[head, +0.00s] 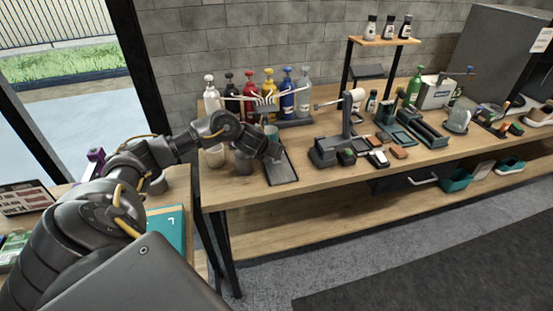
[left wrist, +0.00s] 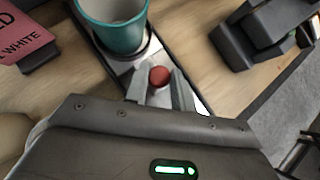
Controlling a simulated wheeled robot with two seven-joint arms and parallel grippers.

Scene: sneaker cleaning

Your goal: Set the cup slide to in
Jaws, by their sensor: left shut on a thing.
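The cup slide (head: 284,172) is a dark, narrow tray near the front left edge of the workbench. In the left wrist view, a teal cup (left wrist: 113,35) stands in a dark ring at the far part of the slide, with a light metal plate and a red knob (left wrist: 159,76) nearer to me. My left gripper (left wrist: 158,90) is shut on the red knob, one finger on each side. In the head view, my left gripper (head: 272,152) is over the slide and hides part of it; a bit of the teal cup (head: 271,131) shows behind it. My right gripper is not in view.
A dark device with an upright post (head: 346,122) is to the right. A red label card (left wrist: 24,38) shows at the left in the wrist view.

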